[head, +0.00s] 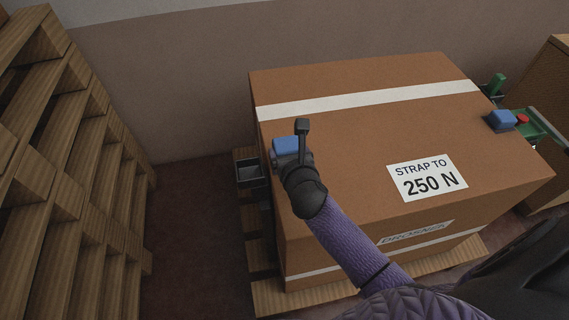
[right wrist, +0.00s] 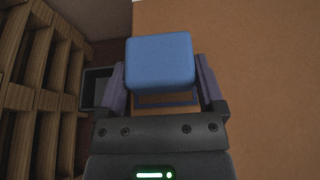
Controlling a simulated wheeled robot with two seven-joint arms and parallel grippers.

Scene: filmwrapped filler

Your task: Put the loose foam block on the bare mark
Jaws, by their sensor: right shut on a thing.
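The loose foam block (head: 284,147) is blue with rounded edges. My right gripper (head: 290,157) is shut on it near the left edge of the big carton's top (head: 360,130). In the right wrist view the block (right wrist: 160,62) sits between the two fingers. Just below it there, a dark rectangular outline with brown inside (right wrist: 165,100) shows on the carton, partly hidden by the block; it looks like the bare mark. I cannot tell whether the block touches the carton. A second blue block (head: 501,121) sits at the carton's right edge. My left gripper is not in view.
A small grey bin (head: 251,174) stands beside the carton's left side. Slatted wooden pallets (head: 70,170) are stacked at the left. A green device with a red button (head: 540,127) is at the right. A white "STRAP TO 250 N" label (head: 427,178) lies on the carton.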

